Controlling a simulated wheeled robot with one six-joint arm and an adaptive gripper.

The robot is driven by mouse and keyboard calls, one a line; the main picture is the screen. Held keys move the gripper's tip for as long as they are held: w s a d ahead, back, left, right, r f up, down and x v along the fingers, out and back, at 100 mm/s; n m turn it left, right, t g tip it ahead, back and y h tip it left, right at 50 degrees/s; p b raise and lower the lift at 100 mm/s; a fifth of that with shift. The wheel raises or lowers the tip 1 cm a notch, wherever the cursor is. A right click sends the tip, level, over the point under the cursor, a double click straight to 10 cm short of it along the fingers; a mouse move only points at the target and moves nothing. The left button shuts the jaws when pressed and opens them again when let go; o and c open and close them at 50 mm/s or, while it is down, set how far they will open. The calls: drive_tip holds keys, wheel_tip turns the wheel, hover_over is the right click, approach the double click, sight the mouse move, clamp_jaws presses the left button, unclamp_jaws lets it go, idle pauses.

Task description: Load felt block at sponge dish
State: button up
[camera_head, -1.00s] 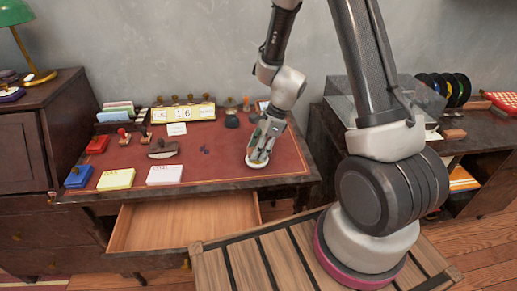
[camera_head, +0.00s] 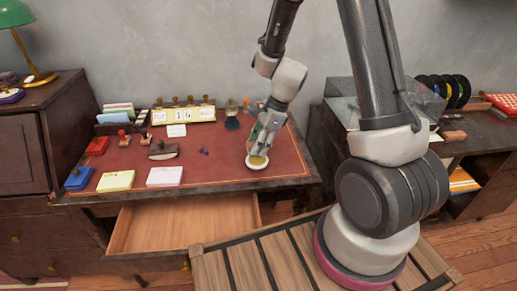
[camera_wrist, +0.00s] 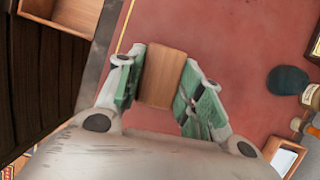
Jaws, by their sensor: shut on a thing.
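My gripper (camera_head: 260,148) is shut on a wooden-looking block, taken to be the felt block (camera_wrist: 163,78). In the wrist view the block sits between the two green-padded fingers (camera_wrist: 161,92); its underside is hidden. The dish cannot be made out in the wrist view.
A brown rocker blotter (camera_head: 163,150), white pad (camera_head: 164,176), yellow pad (camera_head: 116,180) and blue box (camera_head: 78,177) lie on the desk's left. A dark round pad (camera_head: 232,124) lies behind the dish. The drawer (camera_head: 185,225) stands open below.

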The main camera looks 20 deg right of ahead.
drive_tip(key=shift+r, duration=2)
